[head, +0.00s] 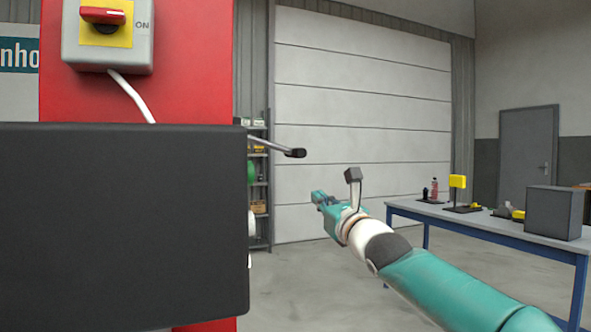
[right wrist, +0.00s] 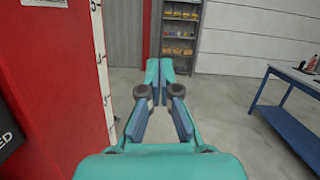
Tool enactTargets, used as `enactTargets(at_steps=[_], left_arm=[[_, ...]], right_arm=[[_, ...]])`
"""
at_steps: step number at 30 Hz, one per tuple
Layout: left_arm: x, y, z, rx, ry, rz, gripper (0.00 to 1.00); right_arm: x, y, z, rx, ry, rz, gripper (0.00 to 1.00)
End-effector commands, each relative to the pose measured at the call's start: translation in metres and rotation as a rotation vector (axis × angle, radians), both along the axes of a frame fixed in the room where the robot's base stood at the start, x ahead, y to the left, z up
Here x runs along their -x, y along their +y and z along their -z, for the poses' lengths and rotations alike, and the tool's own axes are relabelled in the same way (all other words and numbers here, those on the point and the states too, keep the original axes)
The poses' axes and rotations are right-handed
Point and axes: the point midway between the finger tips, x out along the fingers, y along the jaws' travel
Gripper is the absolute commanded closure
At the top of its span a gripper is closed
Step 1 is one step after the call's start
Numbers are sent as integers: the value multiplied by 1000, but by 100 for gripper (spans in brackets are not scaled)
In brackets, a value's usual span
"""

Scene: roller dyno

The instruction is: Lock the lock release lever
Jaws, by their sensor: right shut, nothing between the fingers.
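The lock release lever (head: 278,147) is a thin metal rod with a black knob at its end. In the head view it sticks out to the right from behind the dark panel, sloping slightly down. My right gripper (head: 318,197) is below and to the right of the knob, apart from it in the picture. In the right wrist view my right gripper (right wrist: 159,66) shows its two teal fingers together at the tips, with nothing between them. The lever does not show in the right wrist view. My left gripper is not in view.
A large dark panel (head: 125,225) and a red cabinet (head: 190,60) with a red and yellow switch (head: 105,22) fill the left. A blue-legged workbench (head: 480,228) with small items stands right. Shelves (right wrist: 180,37) stand farther back. Open floor lies between.

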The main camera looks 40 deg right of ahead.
Motion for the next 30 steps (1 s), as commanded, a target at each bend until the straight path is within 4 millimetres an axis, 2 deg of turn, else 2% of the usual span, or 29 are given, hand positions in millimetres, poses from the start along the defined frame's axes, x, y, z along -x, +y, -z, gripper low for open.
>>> enactTargets(at_steps=[7,11,25,27,30], left_arm=[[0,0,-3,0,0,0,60],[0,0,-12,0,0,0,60],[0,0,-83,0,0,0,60],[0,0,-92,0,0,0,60],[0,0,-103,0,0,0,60]], right_arm=[[-5,2,-2,1,2,-4,100],[-16,0,-6,1,3,-5,100],[-94,-16,-29,2,4,-6,100],[-101,-17,-33,2,1,-6,100],[-99,-15,-49,1,0,-6,100]])
